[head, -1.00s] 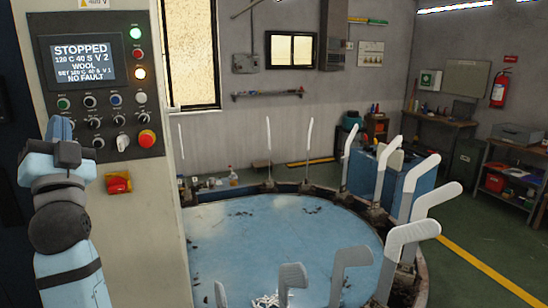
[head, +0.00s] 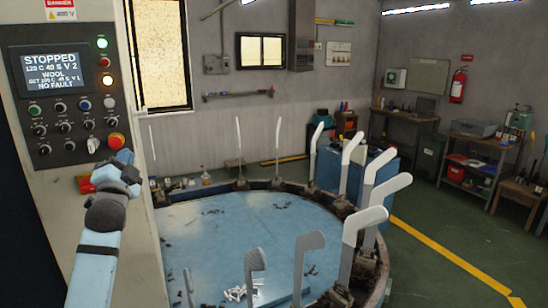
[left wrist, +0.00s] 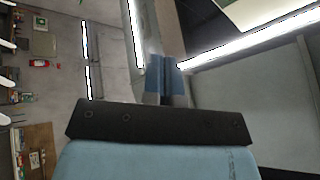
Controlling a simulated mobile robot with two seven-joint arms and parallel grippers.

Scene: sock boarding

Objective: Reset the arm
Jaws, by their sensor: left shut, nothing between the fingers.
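My left arm comes in from the lower left in the head view, and its gripper (head: 125,160) is raised in front of the control cabinet. In the left wrist view the two blue fingers (left wrist: 165,82) are together with nothing between them. The control panel (head: 66,90) has a screen (head: 54,72) reading "STOPPED" and "NO FAULT". A red emergency button (head: 116,141) sits at the panel's lower right, just above the gripper. A black knob row lies to its left. My right gripper is out of view.
A round blue table (head: 225,230) with several upright sock-shaped boards (head: 360,225) around its rim stands right of the cabinet. White pieces lie on it. A blue cabinet (head: 375,165), workbenches and a fire extinguisher (head: 458,86) stand farther back. Floor beyond the yellow line (head: 440,255) is clear.

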